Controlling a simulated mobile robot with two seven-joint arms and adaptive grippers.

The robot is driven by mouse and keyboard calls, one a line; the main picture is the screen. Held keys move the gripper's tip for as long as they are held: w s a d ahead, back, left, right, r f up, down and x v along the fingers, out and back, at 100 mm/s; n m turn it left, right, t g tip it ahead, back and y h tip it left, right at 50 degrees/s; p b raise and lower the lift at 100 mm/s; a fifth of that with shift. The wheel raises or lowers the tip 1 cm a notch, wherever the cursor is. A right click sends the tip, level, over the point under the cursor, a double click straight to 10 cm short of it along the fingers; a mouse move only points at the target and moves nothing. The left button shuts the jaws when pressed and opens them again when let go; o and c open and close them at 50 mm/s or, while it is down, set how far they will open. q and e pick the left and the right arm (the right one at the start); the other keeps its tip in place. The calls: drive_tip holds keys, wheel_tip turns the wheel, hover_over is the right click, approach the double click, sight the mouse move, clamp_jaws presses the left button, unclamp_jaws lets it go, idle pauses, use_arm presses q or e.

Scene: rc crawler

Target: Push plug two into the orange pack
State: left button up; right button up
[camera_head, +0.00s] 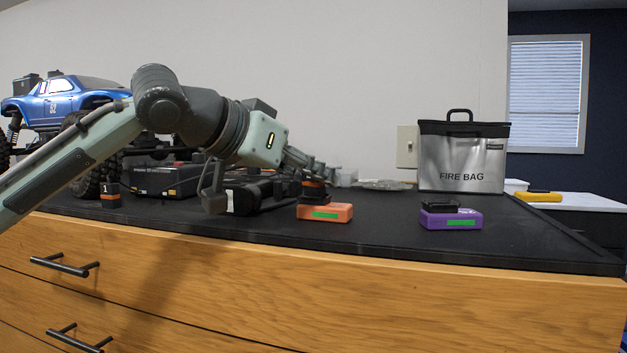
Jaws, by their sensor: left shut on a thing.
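The orange pack (325,212), with a green label, lies on the black mat near the bench's front edge. A dark plug with an orange band, which I take as plug two (315,190), stands at the left part of the pack's top. I cannot read its number or tell how deep it sits. My left gripper (312,175) reaches in from the left and is shut on this plug; its fingers are small and partly hidden behind the wrist. My right gripper is out of view.
A plug marked 1 (111,195) stands at left, before a blue truck (62,100) and a black charger (160,180). A purple pack (450,220) with a black top piece and a silver fire bag (462,160) are at right. Clear mat separates the orange and purple packs.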

use_arm(q)
drive_tip(key=shift+r, duration=0.1)
wheel_tip(320, 180, up, 4)
drive_tip(key=shift+r, duration=0.2)
drive_tip(key=s+a+r, duration=0.3)
drive_tip(key=a+r, duration=0.3)
drive_tip(key=a, duration=0.5)
drive_tip(key=w+d+f+n+y+p, duration=0.1)
drive_tip(key=d, duration=0.2)
drive_tip(key=w+d+f+n+y+p, duration=0.1)
drive_tip(key=d+y, duration=0.1)
drive_tip(key=d, duration=0.2)
drive_tip(key=w+d+f+n+y+p, duration=0.1)
drive_tip(key=d+p, duration=0.1)
drive_tip(key=d, duration=0.1)
drive_tip(key=shift+w+d+n+y, duration=0.15)
drive_tip(key=shift+d+n+y, duration=0.15)
drive_tip(key=shift+n, duration=0.1)
drive_tip(key=shift+d+f+n+t+y, duration=0.2)
drive_tip(key=shift+d+n+t+y, duration=0.1)
drive_tip(key=shift+d+y, duration=0.1)
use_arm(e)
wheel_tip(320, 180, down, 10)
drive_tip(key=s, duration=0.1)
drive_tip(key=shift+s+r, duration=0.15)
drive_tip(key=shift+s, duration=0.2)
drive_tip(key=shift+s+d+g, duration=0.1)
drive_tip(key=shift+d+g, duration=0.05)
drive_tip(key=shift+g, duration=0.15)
